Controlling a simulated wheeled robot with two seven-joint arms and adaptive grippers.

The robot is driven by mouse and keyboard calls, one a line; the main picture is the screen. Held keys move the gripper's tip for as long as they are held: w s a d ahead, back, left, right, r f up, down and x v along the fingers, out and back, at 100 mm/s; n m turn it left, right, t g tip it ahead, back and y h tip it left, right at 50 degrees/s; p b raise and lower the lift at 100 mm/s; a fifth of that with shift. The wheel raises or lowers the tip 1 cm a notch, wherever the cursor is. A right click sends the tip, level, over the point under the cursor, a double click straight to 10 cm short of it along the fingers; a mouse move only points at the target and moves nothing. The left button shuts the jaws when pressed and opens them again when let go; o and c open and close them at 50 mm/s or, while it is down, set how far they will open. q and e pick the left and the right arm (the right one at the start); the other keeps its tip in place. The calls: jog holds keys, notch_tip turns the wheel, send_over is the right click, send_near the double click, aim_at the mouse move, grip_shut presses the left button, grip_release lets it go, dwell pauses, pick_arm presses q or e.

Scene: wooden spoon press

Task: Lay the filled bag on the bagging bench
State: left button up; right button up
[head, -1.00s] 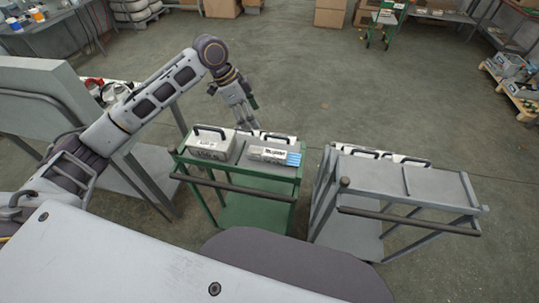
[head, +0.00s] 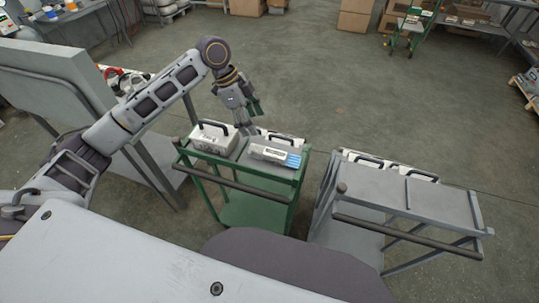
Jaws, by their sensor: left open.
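A pale bag-like packet (head: 268,153) with a printed label and a blue striped end lies on the top of the green cart (head: 232,185). It looks like the filled bag, but its contents are too small to tell. My left gripper (head: 248,120) points down just behind the cart's far edge, behind and left of the packet. It is open and apart from the packet. Its fingertips are small and partly hard to see near the boxes. My right gripper is not in view. I cannot tell for sure which surface is the bagging bench.
A white box with a black handle (head: 213,139) stands on the green cart, left of the packet, with another handled box behind. A grey cart (head: 440,204) stands to the right with handled boxes at its far side. A grey bench with an upright panel (head: 62,77) is at left.

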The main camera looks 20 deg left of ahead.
pick_arm(q)
jog(key=shift+s+a+m, duration=0.1)
jog(key=shift+s+m, duration=0.15)
jog(key=shift+m, duration=0.55)
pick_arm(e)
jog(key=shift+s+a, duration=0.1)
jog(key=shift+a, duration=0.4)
pick_arm(q)
send_over(268, 151)
jog(key=a, duration=0.3)
jog(key=f, duration=0.7)
jog(key=shift+s+d, duration=0.2)
jog(key=shift+s, duration=0.05)
jog(key=shift+d+f, duration=0.2)
jog(key=shift+f, duration=0.25)
jog(key=shift+d+f, duration=0.1)
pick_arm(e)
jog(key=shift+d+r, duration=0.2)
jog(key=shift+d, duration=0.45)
pick_arm(q)
jog(key=shift+d+f, duration=0.2)
jog(key=shift+f, duration=0.3)
jog(key=shift+p+x, duration=0.45)
jog(key=shift+x, duration=1.5)
jog(key=shift+w, duration=0.15)
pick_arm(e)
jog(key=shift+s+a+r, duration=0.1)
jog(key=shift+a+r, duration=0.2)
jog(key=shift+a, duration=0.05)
